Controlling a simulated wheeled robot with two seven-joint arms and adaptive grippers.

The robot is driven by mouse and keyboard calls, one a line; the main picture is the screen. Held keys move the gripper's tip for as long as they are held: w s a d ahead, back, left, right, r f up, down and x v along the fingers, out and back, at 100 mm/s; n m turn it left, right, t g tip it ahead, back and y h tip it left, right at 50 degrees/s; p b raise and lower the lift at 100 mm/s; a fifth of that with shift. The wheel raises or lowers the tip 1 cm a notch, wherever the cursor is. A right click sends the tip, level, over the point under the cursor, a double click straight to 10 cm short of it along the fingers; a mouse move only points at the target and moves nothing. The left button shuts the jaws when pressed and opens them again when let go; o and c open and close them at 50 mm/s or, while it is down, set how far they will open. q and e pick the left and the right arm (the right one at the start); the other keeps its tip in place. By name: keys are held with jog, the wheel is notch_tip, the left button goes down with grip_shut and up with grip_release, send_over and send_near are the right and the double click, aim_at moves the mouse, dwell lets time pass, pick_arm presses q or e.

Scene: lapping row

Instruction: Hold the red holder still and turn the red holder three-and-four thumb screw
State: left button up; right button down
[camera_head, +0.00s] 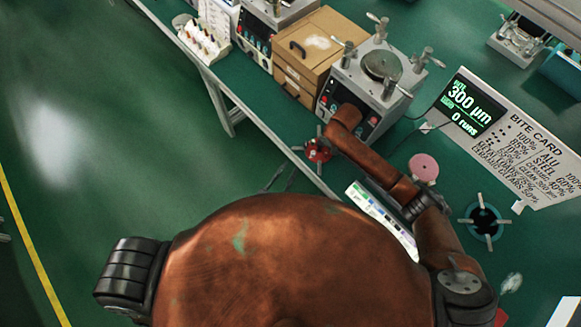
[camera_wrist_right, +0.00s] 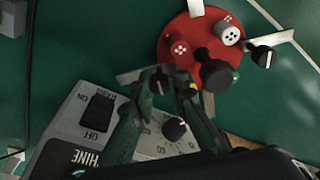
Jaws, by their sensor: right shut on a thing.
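The red holder (camera_head: 318,150) is a round red disc with metal arms, at the near table edge in the head view. In the right wrist view the red holder (camera_wrist_right: 205,50) shows a large black knob, pale round pieces and flat grey arms. A black thumb screw (camera_wrist_right: 263,55) stands free on its right side. My right gripper (camera_wrist_right: 168,82) is shut at the disc's lower left, on a small thumb screw mostly hidden by the fingertips. In the head view my right arm hides that gripper. My left gripper (camera_head: 284,172) shows as two thin dark fingers, apart, below left of the holder and not touching it.
A lapping machine (camera_head: 375,75) stands right behind the holder, beside a wooden drawer box (camera_head: 315,45). A pink disc (camera_head: 424,168), a dark ring with arms (camera_head: 484,220) and a bite card (camera_head: 530,145) lie to the right. Open floor is left.

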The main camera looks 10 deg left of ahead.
jog(key=c, duration=1.8)
grip_release()
jog(key=shift+r, duration=0.1)
